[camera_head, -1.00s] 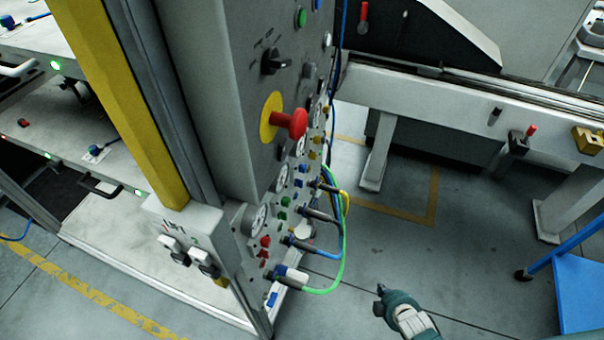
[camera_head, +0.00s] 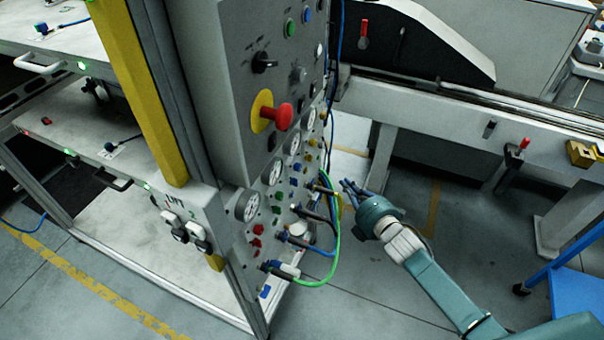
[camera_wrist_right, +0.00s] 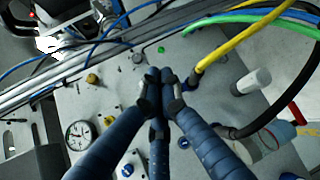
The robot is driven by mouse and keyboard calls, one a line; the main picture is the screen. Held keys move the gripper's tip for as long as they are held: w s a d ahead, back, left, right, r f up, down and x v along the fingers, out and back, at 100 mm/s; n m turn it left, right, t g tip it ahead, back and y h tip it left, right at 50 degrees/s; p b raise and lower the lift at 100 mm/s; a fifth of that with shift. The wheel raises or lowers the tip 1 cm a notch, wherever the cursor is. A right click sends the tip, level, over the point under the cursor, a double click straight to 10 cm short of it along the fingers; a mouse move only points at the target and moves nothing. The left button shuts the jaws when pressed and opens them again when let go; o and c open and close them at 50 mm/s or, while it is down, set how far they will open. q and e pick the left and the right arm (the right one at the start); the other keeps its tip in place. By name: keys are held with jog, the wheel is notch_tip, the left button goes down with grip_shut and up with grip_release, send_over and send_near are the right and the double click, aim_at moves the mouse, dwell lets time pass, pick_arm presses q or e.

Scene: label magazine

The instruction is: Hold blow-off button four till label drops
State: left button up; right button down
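The control panel (camera_head: 225,75) stands left of centre in the head view, with a column of gauges and small coloured buttons and knobs on its lower face. I cannot tell which is blow-off button four, and I cannot make out a label. My right gripper (camera_head: 349,188) is just right of the panel's hoses. In the right wrist view my right gripper (camera_wrist_right: 160,76) has its dark blue fingers drawn together, with nothing seen between them. A blue button (camera_wrist_right: 184,143) and a green button (camera_wrist_right: 161,49) are near the fingers; contact cannot be judged. My left gripper is out of view.
A red emergency stop (camera_head: 282,117) sticks out of the panel. Green, yellow and blue hoses (camera_head: 336,250) loop out beside my right gripper; a yellow hose (camera_wrist_right: 232,42) passes close to its fingers. A conveyor frame (camera_head: 450,115) is behind. Open floor lies below.

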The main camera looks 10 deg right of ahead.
aim_at(306, 171)
jog(key=shift+w+a+r, duration=0.1)
dwell(0.3)
jog(key=w+a+b, duration=0.1)
jog(key=a, duration=0.1)
jog(key=w+a, duration=0.1)
jog(key=a, duration=0.1)
jog(key=w+a+b, duration=0.1)
jog(key=w, duration=0.1)
jog(key=shift+a+b, duration=0.3)
jog(key=shift+a, duration=0.1)
jog(key=shift+w+a, duration=0.45)
jog(key=shift+a, duration=0.25)
dwell(0.7)
jog(key=shift+w+a, duration=0.25)
jog(key=shift+a, duration=0.1)
jog(key=shift+w+a+b, duration=0.15)
jog(key=shift+a+b, duration=0.15)
jog(key=shift+a, duration=0.05)
dwell(1.9)
jog(key=shift+d, duration=0.1)
jog(key=shift+s+d+p, duration=0.4)
jog(key=shift+s+d, duration=0.05)
jog(key=shift+d, duration=0.15)
